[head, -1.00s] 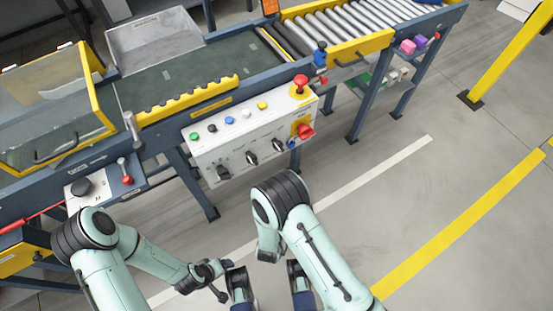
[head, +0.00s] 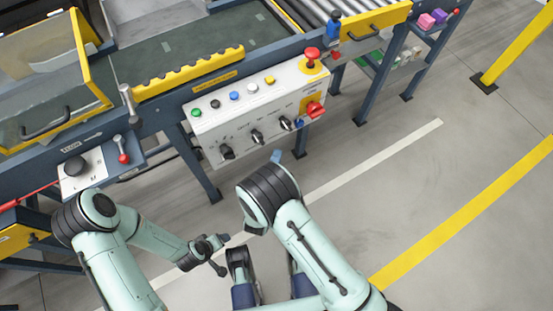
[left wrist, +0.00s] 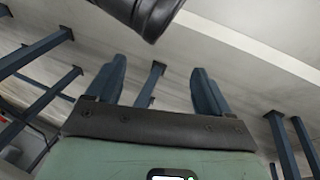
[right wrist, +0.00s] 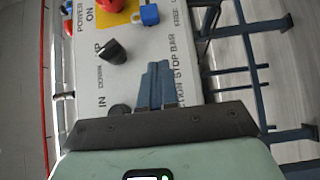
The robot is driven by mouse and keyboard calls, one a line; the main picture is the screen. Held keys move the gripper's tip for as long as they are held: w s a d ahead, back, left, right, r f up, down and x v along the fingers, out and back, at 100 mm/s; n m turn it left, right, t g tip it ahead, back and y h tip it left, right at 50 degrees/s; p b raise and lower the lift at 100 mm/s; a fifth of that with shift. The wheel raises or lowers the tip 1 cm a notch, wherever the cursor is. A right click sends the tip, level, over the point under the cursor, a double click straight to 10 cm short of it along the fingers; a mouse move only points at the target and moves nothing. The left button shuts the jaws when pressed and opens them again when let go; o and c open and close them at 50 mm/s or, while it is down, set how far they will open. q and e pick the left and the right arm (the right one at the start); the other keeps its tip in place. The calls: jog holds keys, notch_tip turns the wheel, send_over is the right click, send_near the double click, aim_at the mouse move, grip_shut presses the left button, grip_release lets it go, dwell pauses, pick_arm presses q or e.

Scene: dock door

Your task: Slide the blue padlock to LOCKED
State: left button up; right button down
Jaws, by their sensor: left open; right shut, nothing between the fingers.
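The blue padlock (right wrist: 149,14) shows at the top of the right wrist view, on the white control panel beside the yellow-backed red switch. A word starting with "FREE" is printed next to it, partly cut off; I cannot read LOCKED. In the head view the padlock (head: 299,123) is a small blue spot below the red switch. My right gripper (right wrist: 157,80) is shut and empty over the panel's lower part, apart from the padlock. Its blue fingertips (head: 276,156) show just below the panel edge in the head view. My left gripper (left wrist: 155,85) is open and empty, away from the panel.
The panel (head: 205,133) also bears black knobs (head: 257,137), coloured buttons (head: 252,87) and a red mushroom button (head: 312,54). A black knob (right wrist: 112,51) lies between my right fingers and the padlock. The conveyor (head: 205,40) stands behind. The floor in front is open.

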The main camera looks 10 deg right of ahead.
aim_at(295, 126)
jog(key=w+d+b, duration=0.1)
jog(key=w+d, duration=0.1)
jog(key=w, duration=0.1)
jog(key=w+d+b, duration=0.1)
jog(key=w+d, duration=0.2)
jog(key=shift+w+d, duration=0.35)
jog(key=shift+w, duration=0.05)
jog(key=shift+w+d, duration=0.15)
jog(key=shift+d, duration=0.25)
pick_arm(q)
jog(key=shift+g, duration=0.5)
jog(key=s+f, duration=0.1)
jog(key=f, duration=0.1)
jog(key=s+a+f, duration=0.1)
jog(key=f, duration=0.1)
jog(key=shift+s, duration=0.3)
jog(key=shift+w+r+p, duration=0.3)
jog(key=shift+w+r, duration=0.3)
jog(key=shift+w, duration=0.05)
pick_arm(e)
jog(key=shift+w+d, duration=0.25)
jog(key=shift+d, duration=0.5)
jog(key=shift+w+d, duration=0.3)
jog(key=shift+d, duration=0.45)
jog(key=shift+w+d, duration=0.25)
jog(key=shift+d, duration=0.5)
